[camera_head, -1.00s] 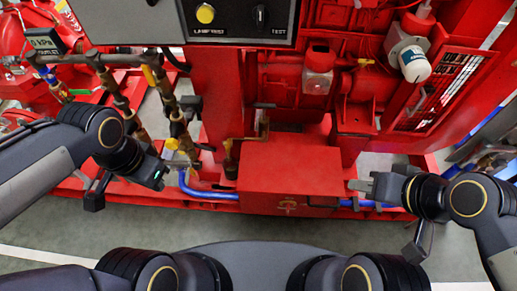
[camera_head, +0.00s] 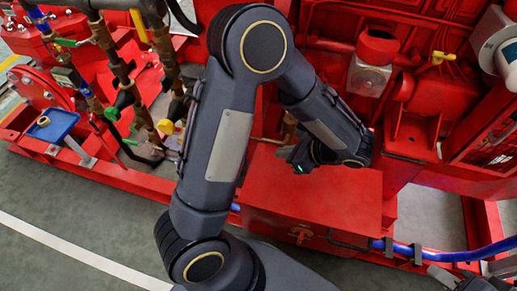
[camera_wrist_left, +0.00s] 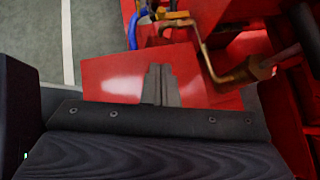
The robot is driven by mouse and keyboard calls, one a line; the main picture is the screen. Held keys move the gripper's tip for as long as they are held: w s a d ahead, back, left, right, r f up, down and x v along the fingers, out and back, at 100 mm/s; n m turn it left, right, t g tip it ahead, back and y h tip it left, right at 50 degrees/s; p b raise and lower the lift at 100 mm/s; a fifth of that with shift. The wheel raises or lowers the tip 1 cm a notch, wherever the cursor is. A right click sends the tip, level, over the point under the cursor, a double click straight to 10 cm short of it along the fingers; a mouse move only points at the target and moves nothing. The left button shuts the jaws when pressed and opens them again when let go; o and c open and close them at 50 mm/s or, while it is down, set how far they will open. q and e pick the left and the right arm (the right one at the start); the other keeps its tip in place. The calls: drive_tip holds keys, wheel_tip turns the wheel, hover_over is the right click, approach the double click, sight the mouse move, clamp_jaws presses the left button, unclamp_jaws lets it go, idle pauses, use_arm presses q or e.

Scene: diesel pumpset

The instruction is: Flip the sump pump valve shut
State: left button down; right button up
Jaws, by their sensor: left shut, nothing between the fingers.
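A brass bent pipe (camera_wrist_left: 205,58) with a yellowish lever-like piece (camera_wrist_left: 174,22) at its end shows at the top of the left wrist view; this looks like the sump pump valve, though I cannot be sure. In the head view only a bit of brass (camera_head: 289,124) shows, mostly hidden behind my left arm. My left gripper (camera_head: 298,160) is above the red box (camera_head: 325,205), beside the brass part. In the left wrist view its fingers (camera_wrist_left: 159,84) are shut together and empty, apart from the pipe. My right gripper (camera_head: 440,275) only partly shows at the bottom right edge.
Vertical pipes with several valves (camera_head: 125,95) stand at the left. A blue tray (camera_head: 52,125) is on the red base frame. A blue pipe (camera_head: 440,254) runs along the frame at the right. Open grey floor (camera_head: 90,205) lies in front.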

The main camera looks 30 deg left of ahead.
use_arm(q)
drive_tip(key=b+x, duration=0.4)
drive_tip(key=x, duration=0.6)
drive_tip(key=a+b, duration=0.1)
drive_tip(key=a, duration=0.3)
drive_tip(key=shift+s+a, duration=0.1)
